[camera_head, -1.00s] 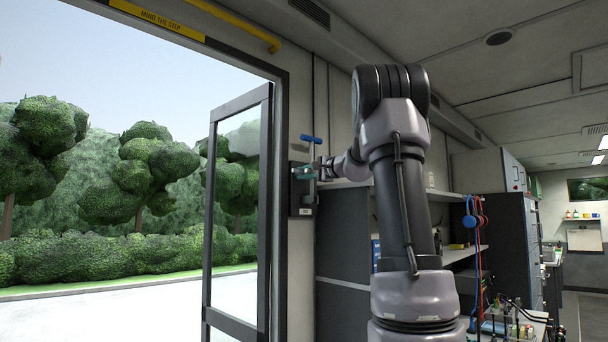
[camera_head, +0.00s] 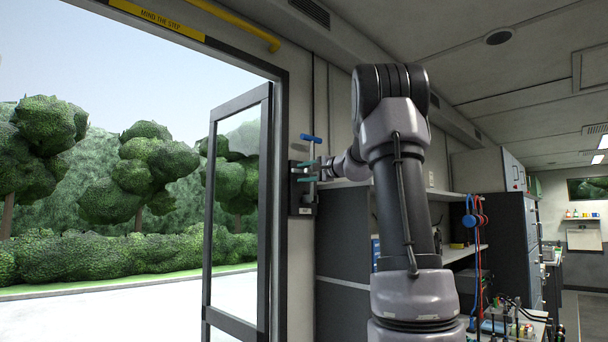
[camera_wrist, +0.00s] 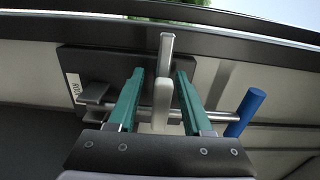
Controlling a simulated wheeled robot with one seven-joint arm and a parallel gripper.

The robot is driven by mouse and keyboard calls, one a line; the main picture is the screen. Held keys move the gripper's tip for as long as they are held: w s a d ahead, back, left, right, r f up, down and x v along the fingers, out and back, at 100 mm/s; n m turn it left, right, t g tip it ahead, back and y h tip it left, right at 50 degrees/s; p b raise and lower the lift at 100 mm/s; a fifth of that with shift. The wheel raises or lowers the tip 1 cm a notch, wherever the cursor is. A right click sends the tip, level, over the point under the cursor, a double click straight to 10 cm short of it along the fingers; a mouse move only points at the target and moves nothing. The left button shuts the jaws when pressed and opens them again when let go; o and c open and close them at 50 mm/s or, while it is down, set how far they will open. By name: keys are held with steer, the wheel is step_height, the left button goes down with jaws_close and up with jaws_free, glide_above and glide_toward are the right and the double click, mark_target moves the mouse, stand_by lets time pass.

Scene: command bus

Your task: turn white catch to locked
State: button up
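The white catch (camera_wrist: 161,105) is a pale upright lever in the wrist view, in front of a dark backing plate (camera_wrist: 82,62). My gripper (camera_wrist: 159,73) has two teal fingers spread apart, one on each side of the catch, with visible gaps between. A grey metal piece (camera_wrist: 167,48) stands just beyond the catch. A metal rod with a blue grip (camera_wrist: 246,112) runs across to the right. In the head view my gripper (camera_head: 307,172) is at the plate (camera_head: 301,208) beside the door; the catch is too small to make out there.
The glazed door (camera_head: 208,215) stands open to the left, with trees and pavement outside. The blue grip (camera_head: 310,138) sits just above my gripper. A dark cabinet (camera_head: 342,230) and shelves stand close on the right. A label (camera_wrist: 74,87) on the plate is hard to read.

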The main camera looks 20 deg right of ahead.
steer(key=v, duration=1)
steer(key=shift+s, duration=0.4)
steer(key=shift+d, duration=0.15)
steer(key=s+a+f+n+g, duration=0.2)
steer(key=s+a+f+g, duration=0.3)
steer(key=a, duration=0.4)
steer(key=s+a+f+n+g, duration=0.2)
steer(key=s+a+f+n, duration=0.1)
steer(key=s+a+f, duration=0.5)
steer(key=s+a+f+n+g+h, duration=0.1)
steer(key=s+a+f+n+h, duration=0.1)
steer(key=s+f, duration=0.4)
steer(key=s+a+f+n+g+h, duration=0.1)
steer(key=s+a+f+n+h, duration=0.1)
steer(key=s+f, duration=0.5)
steer(key=shift+s+n+g, duration=0.3)
steer(key=shift+s+g, duration=0.1)
steer(key=shift+s, duration=0.5)
